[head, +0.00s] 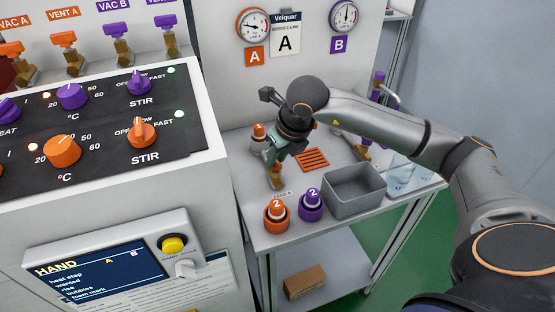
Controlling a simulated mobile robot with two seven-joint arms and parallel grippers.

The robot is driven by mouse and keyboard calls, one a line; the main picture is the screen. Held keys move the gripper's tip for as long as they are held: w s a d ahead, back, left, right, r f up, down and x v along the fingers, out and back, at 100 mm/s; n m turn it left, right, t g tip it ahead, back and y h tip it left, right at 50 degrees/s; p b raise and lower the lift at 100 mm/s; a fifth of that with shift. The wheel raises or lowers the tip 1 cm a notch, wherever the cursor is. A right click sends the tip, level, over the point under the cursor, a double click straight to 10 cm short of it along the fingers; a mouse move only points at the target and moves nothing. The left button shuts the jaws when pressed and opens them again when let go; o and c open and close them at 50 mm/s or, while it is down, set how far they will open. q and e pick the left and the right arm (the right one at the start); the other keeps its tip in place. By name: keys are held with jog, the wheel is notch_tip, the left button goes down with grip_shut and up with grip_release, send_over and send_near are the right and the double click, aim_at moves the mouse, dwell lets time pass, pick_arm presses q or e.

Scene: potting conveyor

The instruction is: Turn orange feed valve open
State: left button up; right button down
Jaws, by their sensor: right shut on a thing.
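The orange feed valve (276,183) stands on the grey bench, just behind a small feed label (283,194). Its brass body shows; its handle is mostly hidden by my gripper. My right gripper (275,162) reaches down from the upper right, its fingers at the top of the valve, shut on the handle. The handle's angle cannot be made out. My left gripper is not in view.
An orange-topped bottle (259,132) stands close behind the gripper. An orange container (277,216) and a purple one (311,205) stand in front. A grey bin (354,203) is to the right. The control cabinet (215,150) borders the left. An orange slotted patch (313,159) lies on the bench.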

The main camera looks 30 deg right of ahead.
jog(key=shift+m+h, duration=0.3)
jog(key=shift+m, duration=0.4)
jog(key=shift+m+h+b, duration=0.3)
jog(key=shift+m+b, duration=0.15)
jog(key=shift+m, duration=0.35)
jog(key=c, duration=0.9)
grip_release()
jog(key=shift+a+r, duration=0.1)
jog(key=shift+r, duration=0.05)
